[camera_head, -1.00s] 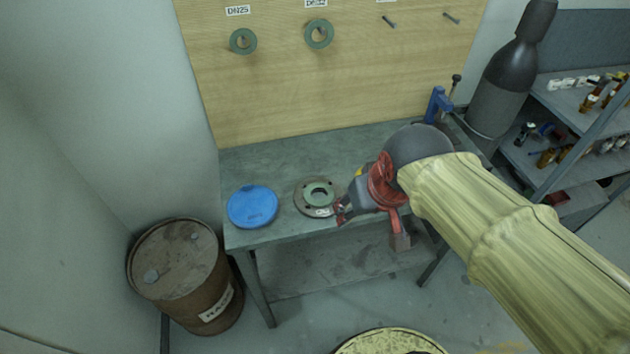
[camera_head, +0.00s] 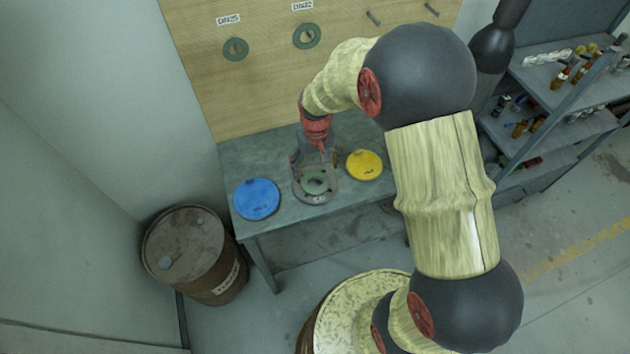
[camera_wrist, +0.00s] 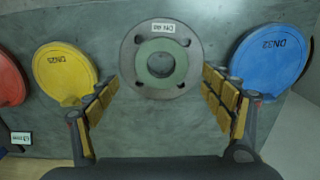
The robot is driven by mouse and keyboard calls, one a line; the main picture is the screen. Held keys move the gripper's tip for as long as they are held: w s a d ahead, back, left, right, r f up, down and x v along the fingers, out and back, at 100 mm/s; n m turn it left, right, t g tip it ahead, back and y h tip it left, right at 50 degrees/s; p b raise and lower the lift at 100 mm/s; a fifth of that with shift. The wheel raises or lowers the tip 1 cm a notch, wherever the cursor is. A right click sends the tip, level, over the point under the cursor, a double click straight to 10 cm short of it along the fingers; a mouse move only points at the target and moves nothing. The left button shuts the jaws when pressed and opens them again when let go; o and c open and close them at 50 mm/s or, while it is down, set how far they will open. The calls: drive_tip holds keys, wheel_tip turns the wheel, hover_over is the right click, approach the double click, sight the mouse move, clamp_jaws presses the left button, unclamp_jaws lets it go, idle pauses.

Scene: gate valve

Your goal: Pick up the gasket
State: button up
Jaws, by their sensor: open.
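The gasket is a green ring (camera_head: 315,182) lying on a round grey flange (camera_head: 326,196) on the workbench. In the wrist view the green ring (camera_wrist: 145,70) sits in the middle of the flange (camera_wrist: 129,62), which has bolt holes and a small white label. My gripper (camera_head: 315,167) is above the flange and points down at it. In the wrist view my gripper (camera_wrist: 160,78) is open, with one yellow-padded finger to each side of the flange. Nothing is between the fingers at their own height that I can make out. Part of the flange is behind the fingers in the head view.
A blue disc marked DN32 (camera_head: 257,199) lies left of the flange and a yellow disc marked DN25 (camera_head: 365,165) lies right. A red disc (camera_wrist: 10,80) shows at the wrist view's edge. Green rings (camera_head: 236,49) hang on the board. A rusty barrel (camera_head: 195,255) stands left.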

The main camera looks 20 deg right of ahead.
sight(315, 183)
drive_tip(key=shift+a+f, duration=0.1)
drive_tip(key=shift+f, duration=2.55)
drive_tip(key=shift+f+b, duration=0.25)
drive_tip(key=shift+b, duration=0.1)
drive_tip(key=shift+c, duration=1.2)
drive_tip(key=c, duration=0.7)
drive_tip(key=shift+c, duration=0.4)
drive_tip(key=shift+r, duration=0.1)
